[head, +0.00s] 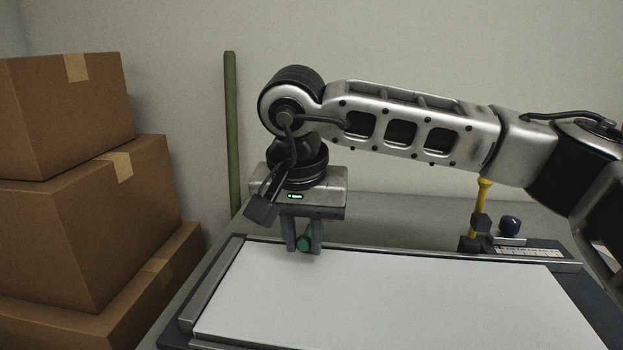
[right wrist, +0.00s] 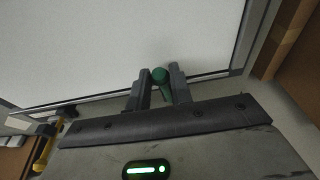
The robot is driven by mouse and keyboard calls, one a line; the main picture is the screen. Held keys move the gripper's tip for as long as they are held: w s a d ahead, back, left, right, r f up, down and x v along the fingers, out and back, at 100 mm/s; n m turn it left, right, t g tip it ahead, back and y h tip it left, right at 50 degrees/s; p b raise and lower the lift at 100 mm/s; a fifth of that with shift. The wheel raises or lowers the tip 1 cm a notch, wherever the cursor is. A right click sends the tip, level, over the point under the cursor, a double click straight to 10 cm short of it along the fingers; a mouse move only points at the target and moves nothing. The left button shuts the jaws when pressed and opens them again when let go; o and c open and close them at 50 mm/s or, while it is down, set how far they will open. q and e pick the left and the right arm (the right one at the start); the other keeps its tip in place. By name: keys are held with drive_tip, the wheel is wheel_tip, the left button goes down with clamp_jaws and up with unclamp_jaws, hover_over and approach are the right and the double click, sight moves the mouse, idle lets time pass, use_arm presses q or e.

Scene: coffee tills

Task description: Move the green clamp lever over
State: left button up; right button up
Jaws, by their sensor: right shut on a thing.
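The green clamp lever (head: 304,243) shows as a round green knob at the far left part of the board's back edge. My right gripper (head: 304,247) points down over it, with a finger on each side, and is shut on it. In the right wrist view the green lever (right wrist: 160,77) stands between the two fingertips (right wrist: 158,85), its shaft running down between the fingers. The lever's lower end and pivot are hidden by the gripper. My left gripper is not in view.
A white board (head: 380,305) in a dark frame lies on the grey table (head: 400,217). A yellow lever (head: 482,200), a dark blue knob (head: 509,225) and a scale (head: 530,252) are at the back right. Cardboard boxes (head: 90,225) stand left; a green pole (head: 231,130) is behind.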

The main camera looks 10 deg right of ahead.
drive_tip(key=shift+w+d+r+p, duration=0.1)
drive_tip(key=shift+w+r+p, duration=0.1)
drive_tip(key=shift+r+p, duration=0.4)
drive_tip(key=shift+w+d+r+p, duration=0.1)
drive_tip(key=shift+w+r+p, duration=0.2)
drive_tip(key=shift+r, duration=0.55)
drive_tip(key=shift+w, duration=0.1)
drive_tip(key=shift+w+d+r+p, duration=0.1)
drive_tip(key=shift+w+r+p, duration=0.1)
drive_tip(key=shift+r+p, duration=0.35)
drive_tip(key=shift+w+d+r+p, duration=0.3)
drive_tip(key=shift+w+r+p, duration=0.25)
drive_tip(key=shift+w+p, duration=0.25)
drive_tip(key=shift+s, duration=0.1)
